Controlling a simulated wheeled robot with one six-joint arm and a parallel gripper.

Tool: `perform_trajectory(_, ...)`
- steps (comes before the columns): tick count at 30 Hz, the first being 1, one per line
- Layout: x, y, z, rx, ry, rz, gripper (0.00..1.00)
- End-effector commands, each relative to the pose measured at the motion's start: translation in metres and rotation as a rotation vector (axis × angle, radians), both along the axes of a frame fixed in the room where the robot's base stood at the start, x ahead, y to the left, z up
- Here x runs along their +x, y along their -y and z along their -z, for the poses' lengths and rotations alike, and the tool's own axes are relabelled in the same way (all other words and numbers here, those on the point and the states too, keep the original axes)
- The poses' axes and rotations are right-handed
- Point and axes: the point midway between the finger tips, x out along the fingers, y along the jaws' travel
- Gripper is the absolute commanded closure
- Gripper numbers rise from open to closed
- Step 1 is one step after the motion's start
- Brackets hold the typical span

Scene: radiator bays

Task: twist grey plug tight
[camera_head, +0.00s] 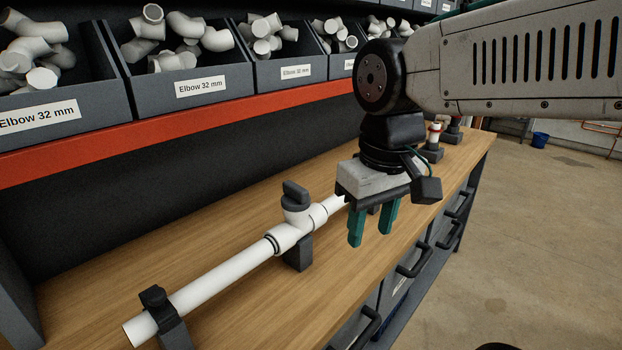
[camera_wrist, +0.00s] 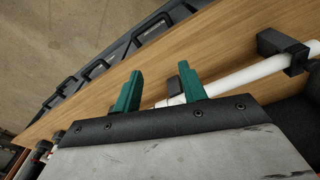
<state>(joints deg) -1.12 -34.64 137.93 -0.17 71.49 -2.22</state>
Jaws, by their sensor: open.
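The dark grey plug (camera_head: 296,195) with a raised grip bar sits on the upward branch of a white tee fitting (camera_head: 297,225) in a white pipe run. Whether it is fully seated I cannot tell. My gripper (camera_head: 373,232) has two green fingers pointing down, open and empty, to the right of the plug and apart from it. In the wrist view my gripper (camera_wrist: 162,88) shows its fingers apart, with the white pipe (camera_wrist: 240,78) beyond them. A dark piece shows beside the right finger there; I cannot tell if it is the plug.
Dark clamps (camera_head: 168,318) hold the pipe above the wooden bench (camera_head: 240,310). Bins of white elbows (camera_head: 190,60) stand above a red shelf edge (camera_head: 200,126) behind. Drawers with black handles (camera_head: 412,258) line the bench front. Bare bench lies in front of the pipe.

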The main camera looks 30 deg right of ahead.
Motion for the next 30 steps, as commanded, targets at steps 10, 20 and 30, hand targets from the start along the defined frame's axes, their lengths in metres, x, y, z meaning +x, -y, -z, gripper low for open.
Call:
perform_trajectory(10, 0.145, -0.016, -0.044, -0.007, -0.066, -0.139, 0.58)
perform_trajectory(20, 0.215, -0.025, -0.045, -0.008, -0.090, -0.205, 0.58)
perform_trajectory(30, 0.218, -0.026, -0.002, -0.009, -0.094, -0.208, 0.58)
